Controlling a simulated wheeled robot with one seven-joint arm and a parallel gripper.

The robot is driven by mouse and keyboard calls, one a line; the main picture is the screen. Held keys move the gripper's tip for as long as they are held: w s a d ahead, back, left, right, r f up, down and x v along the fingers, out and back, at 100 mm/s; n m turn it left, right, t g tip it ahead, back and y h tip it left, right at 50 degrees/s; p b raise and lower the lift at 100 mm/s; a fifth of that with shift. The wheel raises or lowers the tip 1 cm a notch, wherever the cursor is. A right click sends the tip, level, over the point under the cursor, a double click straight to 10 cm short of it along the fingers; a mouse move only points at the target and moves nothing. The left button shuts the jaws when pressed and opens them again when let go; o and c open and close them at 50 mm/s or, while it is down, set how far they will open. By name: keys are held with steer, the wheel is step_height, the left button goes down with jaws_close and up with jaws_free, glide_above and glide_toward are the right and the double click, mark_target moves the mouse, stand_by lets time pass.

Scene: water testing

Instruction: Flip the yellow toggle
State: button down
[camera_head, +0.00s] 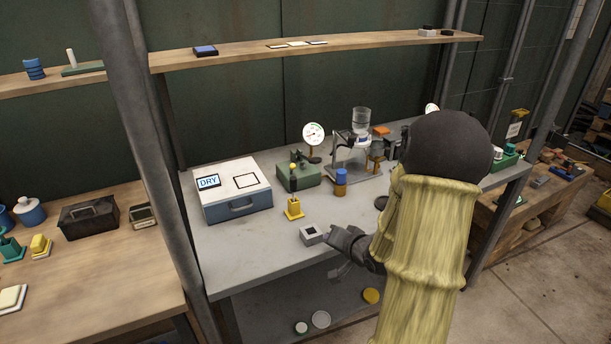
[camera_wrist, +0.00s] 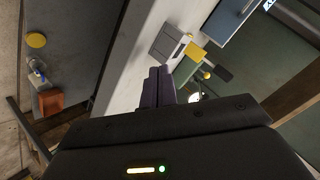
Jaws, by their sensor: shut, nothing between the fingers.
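A yellow upright piece on a flat yellow base (camera_head: 294,209) stands on the grey table, with a yellow ball (camera_head: 293,167) above it. They look like the yellow toggle, but I cannot tell which way it leans. The yellow piece (camera_wrist: 196,51) and ball (camera_wrist: 206,75) also show in the wrist view, beyond my fingertips. My gripper (camera_head: 329,237) is shut and empty, low over the table's front edge, right of and nearer than the yellow piece. A small grey box (camera_head: 311,235) sits just left of the fingertips. My shut fingers (camera_wrist: 158,72) point toward this box (camera_wrist: 170,38) in the wrist view.
A blue-and-white box (camera_head: 237,201) labelled DRY stands left, and a green box (camera_head: 298,180) with a dark lever stands behind the yellow piece. A blue-topped brown jar (camera_head: 340,185) and a glass apparatus stand farther right. Bare tabletop (camera_head: 245,252) lies at front left.

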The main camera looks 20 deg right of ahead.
steer(key=s+a+r+n+g+h, duration=0.1)
steer(key=s+a+r+n+g, duration=0.2)
steer(key=s+a+n+g, duration=0.5)
steer(key=s+a+g, duration=0.1)
steer(key=s+a, duration=0.5)
steer(key=a, duration=0.3)
steer(key=shift+s+n, duration=0.3)
steer(key=shift+s, duration=0.1)
